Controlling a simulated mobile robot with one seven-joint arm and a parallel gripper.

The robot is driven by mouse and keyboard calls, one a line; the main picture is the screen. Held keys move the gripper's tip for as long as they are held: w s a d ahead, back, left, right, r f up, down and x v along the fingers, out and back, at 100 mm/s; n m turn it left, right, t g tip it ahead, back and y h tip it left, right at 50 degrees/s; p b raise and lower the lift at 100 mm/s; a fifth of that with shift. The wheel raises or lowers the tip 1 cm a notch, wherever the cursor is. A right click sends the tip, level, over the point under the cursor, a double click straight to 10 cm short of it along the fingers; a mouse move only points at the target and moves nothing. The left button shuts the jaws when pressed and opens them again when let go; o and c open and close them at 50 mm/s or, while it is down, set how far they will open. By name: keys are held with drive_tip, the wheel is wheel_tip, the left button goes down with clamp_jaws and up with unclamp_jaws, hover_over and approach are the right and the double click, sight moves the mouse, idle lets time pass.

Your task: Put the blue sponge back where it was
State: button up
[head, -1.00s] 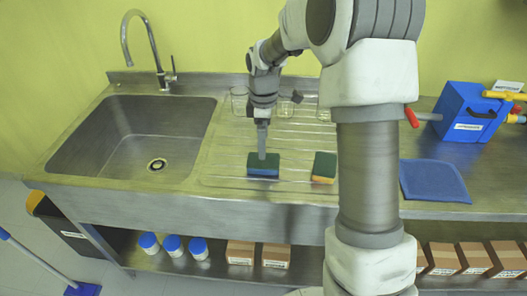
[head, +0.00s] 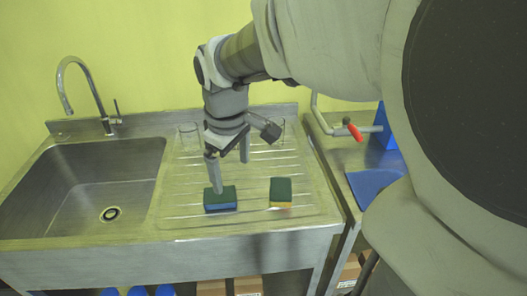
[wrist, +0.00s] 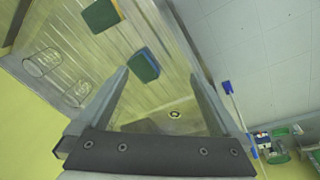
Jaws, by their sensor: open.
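The blue sponge (head: 220,204), with a dark green top and blue lower side, lies flat on the ribbed steel drainboard right of the sink. It also shows in the wrist view (wrist: 149,68), close to the tip of one finger. My gripper (head: 231,174) is open and empty, its two fingers apart. In the head view one fingertip overlaps the sponge's upper edge; I cannot tell whether it touches. A yellow sponge (head: 280,199) with a green top lies just to the right, apart from the blue one; it shows in the wrist view (wrist: 98,16) too.
The sink basin (head: 80,185) is left of the drainboard (head: 180,218), with a faucet (head: 85,85) behind. Clear glassware (head: 188,135) stands at the back of the drainboard. A blue mat (head: 370,184) lies on the right counter. My arm hides much of the right side.

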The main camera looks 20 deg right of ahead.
drive_tip(key=s+r+m+t, duration=0.3)
drive_tip(key=s+m, duration=0.3)
drive_tip(key=s, duration=0.6)
drive_tip(key=shift+s+a+m+y, duration=0.15)
drive_tip(key=shift+s+m+y, duration=0.15)
drive_tip(key=shift+s, duration=0.05)
